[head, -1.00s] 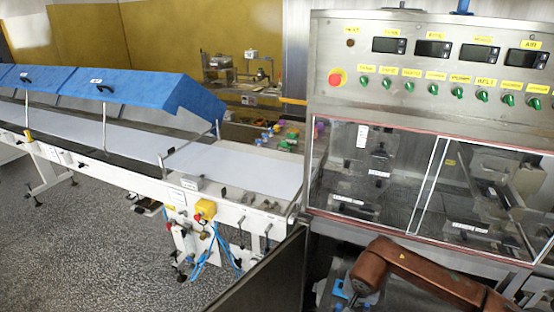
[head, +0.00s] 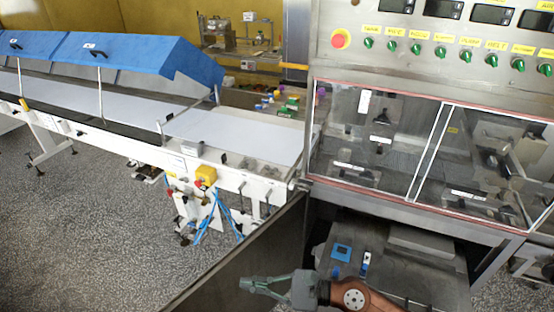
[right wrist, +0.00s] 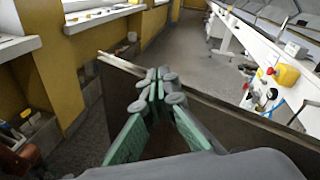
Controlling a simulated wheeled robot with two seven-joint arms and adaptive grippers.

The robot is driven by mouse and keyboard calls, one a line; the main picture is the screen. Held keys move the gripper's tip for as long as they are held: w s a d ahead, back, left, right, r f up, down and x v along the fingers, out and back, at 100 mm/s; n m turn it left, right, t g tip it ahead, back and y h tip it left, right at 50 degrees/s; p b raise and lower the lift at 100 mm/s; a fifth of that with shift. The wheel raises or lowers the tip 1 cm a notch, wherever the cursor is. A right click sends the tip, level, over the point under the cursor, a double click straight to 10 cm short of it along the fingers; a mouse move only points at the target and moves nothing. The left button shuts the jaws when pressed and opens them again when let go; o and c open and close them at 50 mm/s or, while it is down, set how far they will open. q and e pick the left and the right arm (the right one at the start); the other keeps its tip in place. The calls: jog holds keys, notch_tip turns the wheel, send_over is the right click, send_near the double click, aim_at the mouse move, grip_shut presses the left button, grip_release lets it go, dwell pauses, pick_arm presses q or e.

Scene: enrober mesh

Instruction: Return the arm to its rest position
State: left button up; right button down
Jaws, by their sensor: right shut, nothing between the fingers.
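My right gripper (head: 262,286) is at the bottom of the head view, on the end of my reddish-brown right arm (head: 365,299). Its fingers point left, close to the dark metal panel (head: 245,258). In the right wrist view my right gripper (right wrist: 158,75) has its green-padded fingertips together, with nothing between them. The panel's top edge (right wrist: 220,97) runs across just beyond the fingers. My left gripper is in neither view.
The enrober cabinet (head: 400,150) with clear doors and a control panel stands at the right. A grey surface below it holds a blue square item (head: 341,252). The white conveyor (head: 235,135) with blue covers (head: 120,55) runs left. Open speckled floor (head: 90,230) lies in front.

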jog(key=w+d+r+m+t+y, duration=0.1)
jog(key=w+d+r+m+t, duration=0.45)
jog(key=r+m+t, duration=0.55)
jog(key=w+d+f+m+t+h, duration=0.2)
jog(key=d+m+h, duration=0.1)
jog(key=d+m, duration=0.4)
jog(key=w+d+f+m+t+h, duration=0.25)
jog(key=d+m+h, duration=0.2)
jog(key=m, duration=0.45)
jog(key=s+d+f+m+g+h, duration=0.3)
jog(key=d+f+m+h, duration=0.3)
jog(key=d+f+m, duration=0.4)
jog(key=s+d+f+m+g+h, duration=0.2)
jog(key=d+f+m+h, duration=0.3)
jog(key=d+f+m, duration=0.45)
jog(key=s+d+f+m+g, duration=0.3)
jog(key=s+f+m+g, duration=0.2)
jog(key=s+f, duration=0.7)
jog(key=s+d+f+m+g, duration=0.35)
jog(key=s+f+g, duration=0.35)
jog(key=s, duration=0.9)
notch_tip(320, 180, down, 29)
jog(key=s+a, duration=0.2)
jog(key=s, duration=0.1)
jog(key=s+f+g+y+p, duration=0.1)
jog(key=s+f, duration=1.6)
jog(key=s, duration=0.3)
jog(key=shift+s, duration=0.25)
